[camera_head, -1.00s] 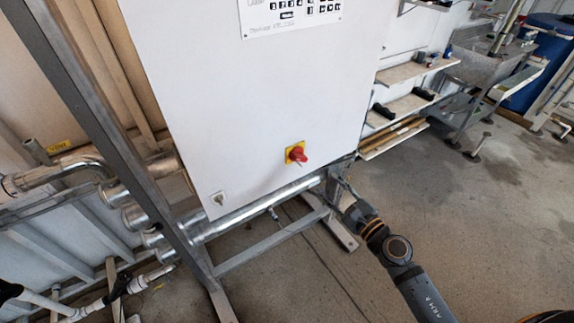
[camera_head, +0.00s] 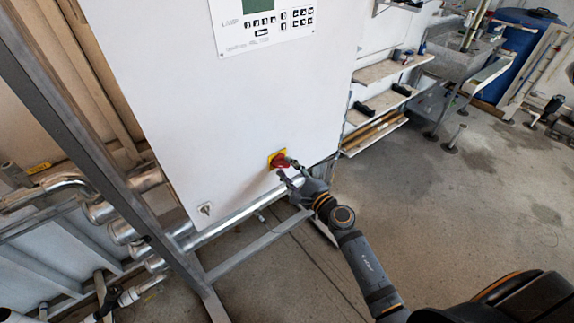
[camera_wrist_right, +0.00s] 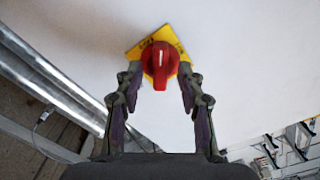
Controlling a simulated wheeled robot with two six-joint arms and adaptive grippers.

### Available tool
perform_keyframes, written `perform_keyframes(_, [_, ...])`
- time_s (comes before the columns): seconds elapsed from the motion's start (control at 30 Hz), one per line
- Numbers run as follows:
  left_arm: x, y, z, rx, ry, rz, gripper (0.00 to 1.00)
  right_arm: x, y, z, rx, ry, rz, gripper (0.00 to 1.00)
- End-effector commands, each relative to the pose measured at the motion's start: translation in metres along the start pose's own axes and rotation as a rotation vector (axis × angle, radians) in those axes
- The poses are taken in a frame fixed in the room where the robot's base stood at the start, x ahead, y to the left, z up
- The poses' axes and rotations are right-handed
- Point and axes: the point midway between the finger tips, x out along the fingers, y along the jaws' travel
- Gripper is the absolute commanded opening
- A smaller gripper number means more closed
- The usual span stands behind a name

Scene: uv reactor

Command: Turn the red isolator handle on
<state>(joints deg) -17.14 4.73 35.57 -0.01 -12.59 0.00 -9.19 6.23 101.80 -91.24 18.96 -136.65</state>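The red isolator handle (camera_head: 282,165) sits on a yellow plate (camera_head: 271,157) low on the front of a white cabinet (camera_head: 215,105). The right wrist view shows the red handle (camera_wrist_right: 160,66) with its grip pointing down in the picture, on the yellow plate (camera_wrist_right: 137,51). My right gripper (camera_head: 287,171) is at the handle, coming from the lower right. In the right wrist view its two fingers (camera_wrist_right: 159,75) are spread on either side of the handle, with gaps visible. I cannot tell whether the tips reach around it in depth.
A control panel (camera_head: 262,22) is at the cabinet top. A small keyed lock (camera_head: 205,209) sits at its lower left. Metal pipes and a grey frame post (camera_head: 90,150) stand at the left. Shelves (camera_head: 375,130) are to the right. Concrete floor is open at the right.

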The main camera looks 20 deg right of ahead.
Motion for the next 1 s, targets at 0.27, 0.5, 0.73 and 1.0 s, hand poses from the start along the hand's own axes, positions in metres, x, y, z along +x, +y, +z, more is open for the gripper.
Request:
perform_keyframes(0.27, [-0.0013,0.0034,0.0001,-0.002,0.0,0.004,0.0,0.0067,0.0006,-0.0001,-0.001,0.0,0.001,0.39])
perform_keyframes(0.5, [-0.0013,0.0036,0.0004,-0.002,-0.001,0.004,0.0,0.0064,0.0004,-0.0001,-0.001,0.0,0.0,0.16])
perform_keyframes(0.73, [-0.0013,0.0035,0.0007,-0.002,-0.002,0.004,0.0,0.0063,0.0005,-0.0002,-0.001,0.0,0.001,0.0])
perform_keyframes(1.0, [-0.002,0.003,0.0009,-0.002,-0.002,0.004,0.0,0.0062,0.0004,-0.0001,0.029,0.0,0.001,0.0])
